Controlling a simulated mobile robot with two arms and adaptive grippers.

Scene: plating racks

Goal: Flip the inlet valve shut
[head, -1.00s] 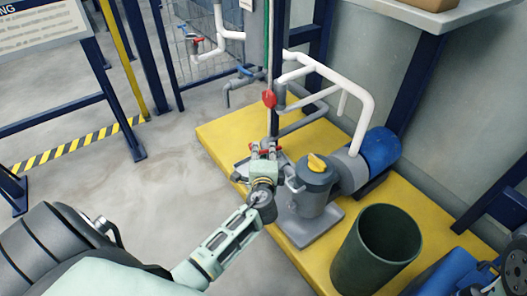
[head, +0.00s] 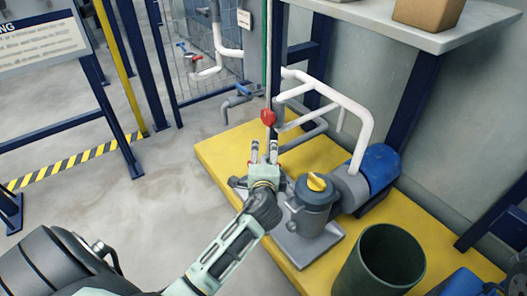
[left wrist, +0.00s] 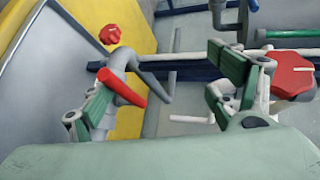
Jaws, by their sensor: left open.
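In the left wrist view a red lever handle (left wrist: 121,87) sits on a grey pipe fitting, angled down to the right; I take it for the inlet valve. My left gripper (left wrist: 162,95) is open, with green pads either side of the view. The lever lies between the fingers, nearer the left one; I cannot tell whether they touch. In the head view my left gripper (head: 265,152) points away over the yellow skid, beside the pump, and no lever shows there. My right gripper is not in view.
A red knob (head: 267,117) is on the upright pipe just beyond my gripper. A grey pump with a yellow cap (head: 316,183), white pipes (head: 365,105) and a blue motor (head: 377,170) are to the right. A dark green bin (head: 380,262) stands in front.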

